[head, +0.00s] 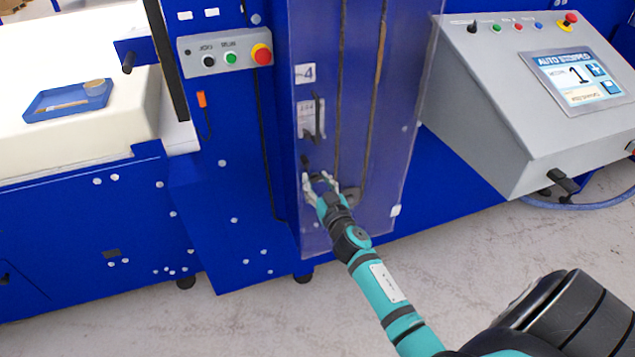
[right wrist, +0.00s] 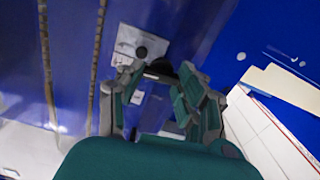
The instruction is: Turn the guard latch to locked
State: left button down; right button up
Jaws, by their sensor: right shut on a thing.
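The clear guard door (head: 375,130) is upright on the front of the blue machine and looks closed. It has a dark upright handle (head: 318,116) on a pale plate. My right gripper (head: 320,182) is low on the door, below this handle. Its fingers are around the small dark guard latch, which they mostly hide. In the right wrist view the gripper (right wrist: 160,78) is shut on the latch, and a dark bit of the latch (right wrist: 160,66) shows between the fingers. I cannot read the latch's exact angle. My left gripper is not in view.
A grey console (head: 500,100) with a screen reading "AUTO STOPPED" juts out to the right. A small button box (head: 226,55) is at upper left. A blue tray (head: 68,101) lies on the cream block (head: 100,125). The floor (head: 300,310) in front is clear.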

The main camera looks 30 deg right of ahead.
jog(key=n, duration=0.4)
jog(key=shift+a, duration=0.1)
jog(key=n+b, duration=0.1)
jog(key=n, duration=0.3)
jog(key=shift+n, duration=0.4)
jog(key=n, duration=0.4)
jog(key=shift+f, duration=0.1)
jog(key=shift+a+f+n+b, duration=0.1)
jog(key=shift+n+b, duration=0.2)
jog(key=shift+n, duration=1.8)
jog(key=o, duration=1.2)
jog(key=shift+c, duration=0.2)
jog(key=v, duration=1.2)
